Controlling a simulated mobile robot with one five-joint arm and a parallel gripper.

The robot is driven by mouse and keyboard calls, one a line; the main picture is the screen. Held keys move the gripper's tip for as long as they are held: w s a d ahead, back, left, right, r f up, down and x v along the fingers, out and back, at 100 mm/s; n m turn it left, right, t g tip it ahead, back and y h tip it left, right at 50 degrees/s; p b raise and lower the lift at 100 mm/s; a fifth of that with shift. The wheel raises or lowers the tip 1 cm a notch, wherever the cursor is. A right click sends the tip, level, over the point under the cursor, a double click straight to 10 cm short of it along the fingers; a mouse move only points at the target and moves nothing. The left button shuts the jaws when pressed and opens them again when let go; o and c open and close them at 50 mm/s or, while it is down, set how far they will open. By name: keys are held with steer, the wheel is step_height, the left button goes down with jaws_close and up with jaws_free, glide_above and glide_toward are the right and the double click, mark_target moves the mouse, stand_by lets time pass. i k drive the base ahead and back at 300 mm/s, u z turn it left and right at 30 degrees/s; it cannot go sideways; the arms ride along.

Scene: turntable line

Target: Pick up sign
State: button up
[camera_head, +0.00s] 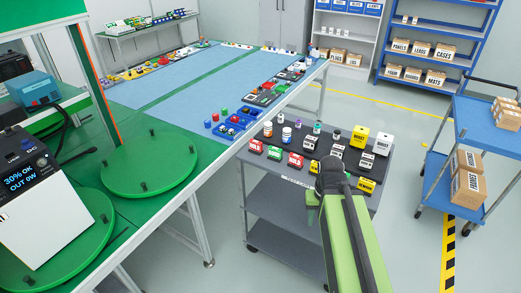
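I cannot single out a sign among the small items here. A grey cart (262,180) stands right of the long table, with many small items on its top. My green arm reaches in from the bottom right. Its dark end, my gripper (330,172), is over the right part of the cart top and hides some of it. The fingers are too small and dark to tell open from shut.
Green turntables (150,165) and a white power unit (42,215) are at the left. The long table has blue mats (215,80) with small parts along the edges. A blue trolley (490,130) with cardboard boxes stands at the right. Shelves line the back; open floor lies between.

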mark_target(295, 161)
steer(key=u, duration=0.85)
steer(key=i, duration=1.1)
steer(key=u, duration=0.5)
steer(key=k, duration=0.8)
steer(key=u, duration=0.2)
steer(key=i, duration=0.8)
steer(key=z, duration=0.1)
